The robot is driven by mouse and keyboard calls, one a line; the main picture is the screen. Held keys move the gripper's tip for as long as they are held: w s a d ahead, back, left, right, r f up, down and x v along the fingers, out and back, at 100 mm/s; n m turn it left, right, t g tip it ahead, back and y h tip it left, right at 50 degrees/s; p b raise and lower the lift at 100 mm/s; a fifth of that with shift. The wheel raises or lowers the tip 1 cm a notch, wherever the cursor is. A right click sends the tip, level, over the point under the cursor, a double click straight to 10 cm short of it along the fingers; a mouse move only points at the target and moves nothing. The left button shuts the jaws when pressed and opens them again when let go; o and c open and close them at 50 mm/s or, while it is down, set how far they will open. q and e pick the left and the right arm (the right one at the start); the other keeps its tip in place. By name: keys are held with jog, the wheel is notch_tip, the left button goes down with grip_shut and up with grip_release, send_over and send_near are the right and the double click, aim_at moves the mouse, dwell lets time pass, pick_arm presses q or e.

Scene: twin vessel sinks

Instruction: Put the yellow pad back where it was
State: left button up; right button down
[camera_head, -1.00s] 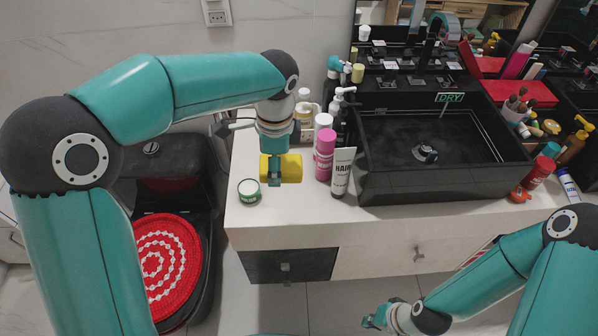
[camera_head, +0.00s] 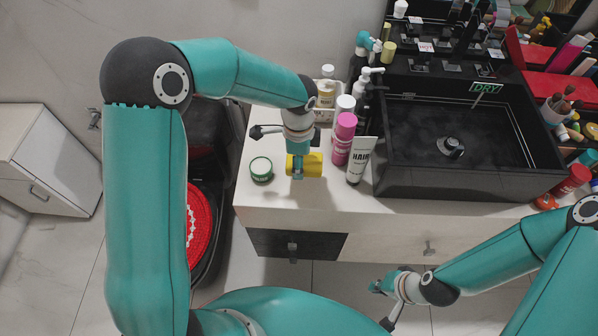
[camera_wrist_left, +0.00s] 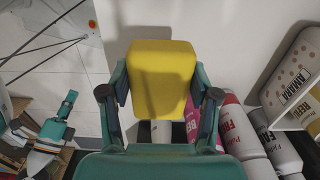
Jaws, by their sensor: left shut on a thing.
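The yellow pad (camera_head: 313,164) is held by my left gripper (camera_head: 298,168) in the head view, over the left part of the white counter (camera_head: 285,200).
A pink bottle (camera_head: 343,139) and a white HAIR tube (camera_head: 361,158) stand close right of the pad. The black sink (camera_head: 470,178) is farther right. Bottles stand behind the gripper. Left of the counter is a black toilet with a red cover (camera_head: 199,228).

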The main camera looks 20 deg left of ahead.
pick_arm(q)
jog(key=shift+f, duration=3.2)
jog(key=o, duration=1.2)
jog(key=shift+r, duration=0.15)
notch_tip(320, 180, up, 12)
jog(key=shift+f+b, duration=0.1)
jog(key=shift+b, duration=0.35)
